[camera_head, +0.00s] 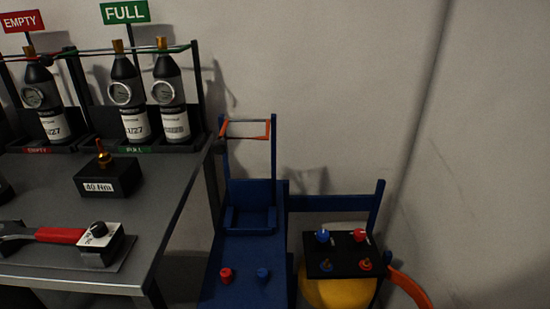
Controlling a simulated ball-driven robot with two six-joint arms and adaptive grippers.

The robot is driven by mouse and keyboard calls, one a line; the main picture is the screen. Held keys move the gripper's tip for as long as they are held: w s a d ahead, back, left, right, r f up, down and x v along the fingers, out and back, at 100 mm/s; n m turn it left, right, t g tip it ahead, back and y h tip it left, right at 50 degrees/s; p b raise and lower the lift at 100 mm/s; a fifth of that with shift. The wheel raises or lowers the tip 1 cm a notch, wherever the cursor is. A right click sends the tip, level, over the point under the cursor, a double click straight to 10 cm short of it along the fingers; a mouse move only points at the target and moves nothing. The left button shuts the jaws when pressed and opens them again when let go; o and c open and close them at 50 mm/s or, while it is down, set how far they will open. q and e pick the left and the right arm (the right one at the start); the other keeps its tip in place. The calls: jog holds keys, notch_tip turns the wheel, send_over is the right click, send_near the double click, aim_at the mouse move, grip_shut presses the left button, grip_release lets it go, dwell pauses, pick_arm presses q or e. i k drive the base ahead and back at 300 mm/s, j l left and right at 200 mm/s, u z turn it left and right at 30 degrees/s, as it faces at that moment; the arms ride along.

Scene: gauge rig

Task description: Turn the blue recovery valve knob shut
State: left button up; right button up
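A black block (345,257) sits on top of a rounded yellow vessel (338,292) at the lower right. On the block's back row stand a blue knob (322,237) and a red knob (360,236). Another blue knob (263,273) and a red knob (225,275) sit on the blue stand to the left. I cannot tell from their looks which is the recovery valve knob, or how far either blue knob is turned. Neither of my grippers is in view.
The blue stand (233,254) has a tall frame with an orange bar. An orange hose (408,286) curves right of the yellow vessel. At left, a grey table (165,185) holds bottles, a "40 Nm" block (108,177) and a red-handled tool (60,235). The wall is close behind.

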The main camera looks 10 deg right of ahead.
aim_at(322, 236)
jog(key=z, duration=0.95)
jog(key=i+l, duration=0.05)
